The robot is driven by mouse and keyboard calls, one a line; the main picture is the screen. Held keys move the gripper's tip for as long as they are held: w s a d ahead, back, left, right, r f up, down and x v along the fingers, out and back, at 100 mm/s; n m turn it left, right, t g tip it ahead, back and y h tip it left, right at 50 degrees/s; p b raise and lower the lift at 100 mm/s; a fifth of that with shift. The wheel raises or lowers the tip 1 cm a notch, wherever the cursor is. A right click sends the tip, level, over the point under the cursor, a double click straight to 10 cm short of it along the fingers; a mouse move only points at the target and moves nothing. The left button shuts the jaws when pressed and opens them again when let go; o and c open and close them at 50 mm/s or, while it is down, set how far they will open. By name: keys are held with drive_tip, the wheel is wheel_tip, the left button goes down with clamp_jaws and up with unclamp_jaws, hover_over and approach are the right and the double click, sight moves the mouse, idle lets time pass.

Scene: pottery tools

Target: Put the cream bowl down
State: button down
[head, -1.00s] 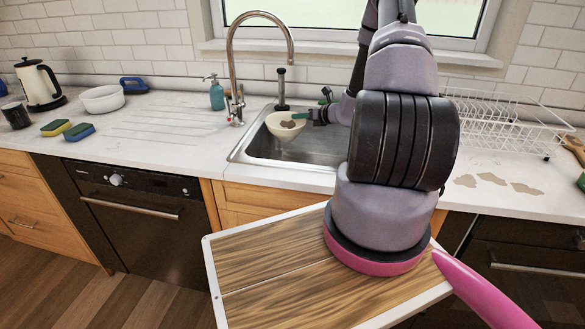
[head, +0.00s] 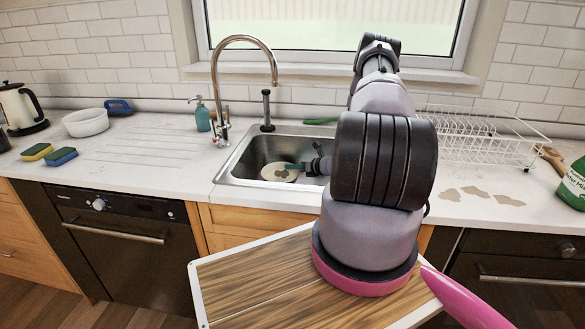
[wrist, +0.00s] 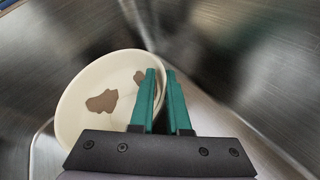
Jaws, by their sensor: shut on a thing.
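The cream bowl (head: 279,173) is down inside the sink basin (head: 252,160), with brown stains on its inner face. In the wrist view the bowl (wrist: 90,85) fills the left side and looks tilted. My gripper (head: 297,167) reaches into the sink from the right. In the wrist view its green fingers (wrist: 164,75) are shut on the bowl's right rim, one inside and one outside. Whether the bowl's underside touches the sink floor cannot be told.
The tap (head: 222,90) and a soap bottle (head: 202,115) stand behind and left of the sink. A white dish rack (head: 480,135) stands on the right counter. A white bowl (head: 86,122) and sponges (head: 60,157) are at the left. Brown stains (head: 480,194) mark the right counter.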

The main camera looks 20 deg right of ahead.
drive_tip(key=c, duration=0.9)
unclamp_jaws()
drive_tip(key=shift+f, duration=0.1)
